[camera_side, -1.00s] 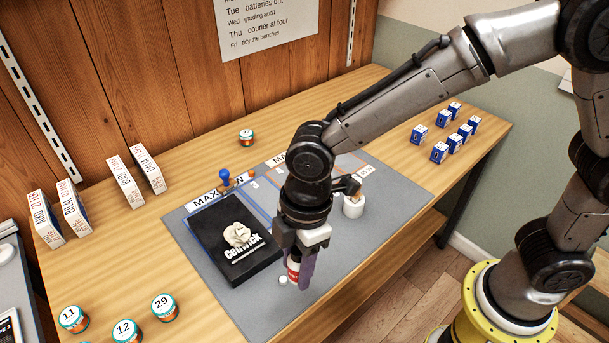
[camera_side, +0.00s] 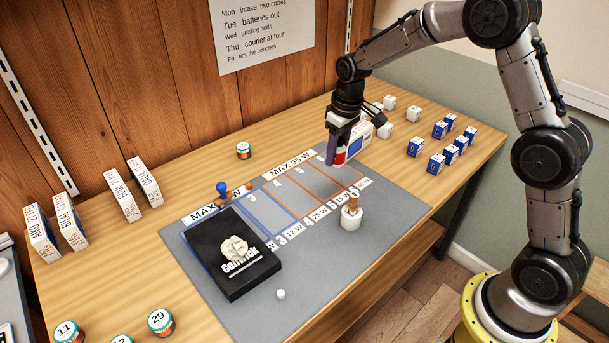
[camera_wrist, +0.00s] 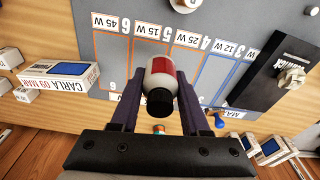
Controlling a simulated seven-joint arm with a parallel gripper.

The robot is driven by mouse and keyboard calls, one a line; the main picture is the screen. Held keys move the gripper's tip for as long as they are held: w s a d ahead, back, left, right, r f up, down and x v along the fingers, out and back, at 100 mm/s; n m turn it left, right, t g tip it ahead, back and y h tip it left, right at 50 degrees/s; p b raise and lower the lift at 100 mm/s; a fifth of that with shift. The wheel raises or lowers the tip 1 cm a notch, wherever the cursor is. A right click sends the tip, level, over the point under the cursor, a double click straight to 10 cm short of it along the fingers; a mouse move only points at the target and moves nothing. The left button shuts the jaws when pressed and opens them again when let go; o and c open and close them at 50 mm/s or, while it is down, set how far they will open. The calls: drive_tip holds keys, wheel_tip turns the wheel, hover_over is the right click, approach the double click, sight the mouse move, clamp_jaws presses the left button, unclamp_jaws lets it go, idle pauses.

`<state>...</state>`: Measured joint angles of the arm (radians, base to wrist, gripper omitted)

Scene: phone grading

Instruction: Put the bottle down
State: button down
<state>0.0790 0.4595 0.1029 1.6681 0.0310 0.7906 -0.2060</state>
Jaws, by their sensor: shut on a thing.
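The bottle (camera_side: 341,154) is white with a red band, and it is in my gripper (camera_side: 336,150) near the back right of the grey mat (camera_side: 330,265). In the wrist view the bottle (camera_wrist: 160,73) sits between my two purple fingers, its black cap toward the camera. The fingers are shut on it. It seems held above the surface, but its exact height is unclear. A small white round piece (camera_side: 281,294) lies on the front of the mat.
Numbered slots (camera_side: 292,195) mark the mat. A black case (camera_side: 225,245) with a crumpled pale lump lies left. A white pot (camera_side: 351,217) stands at the right. A carton marked CARLA (camera_wrist: 60,72) is close to my gripper. Small blue-and-white boxes (camera_side: 440,130) stand farther right.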

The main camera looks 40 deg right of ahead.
drive_tip(key=shift+w+d+f, duration=0.2)
drive_tip(key=shift+w+d, duration=0.05)
drive_tip(key=shift+d, duration=0.05)
drive_tip(key=w+f, duration=0.4)
drive_tip(key=w, duration=0.5)
hover_over(303, 173)
drive_tip(key=s, duration=0.1)
wheel_tip(303, 173, down, 5)
drive_tip(key=shift+s+a+r, duration=0.1)
drive_tip(key=shift+s+r, duration=0.05)
drive_tip(key=shift+r, duration=0.05)
drive_tip(key=shift+w+f, duration=0.4)
drive_tip(key=shift+f, duration=1.65)
drive_tip(key=shift+f, duration=0.1)
drive_tip(key=shift+c, duration=1.9)
unclamp_jaws()
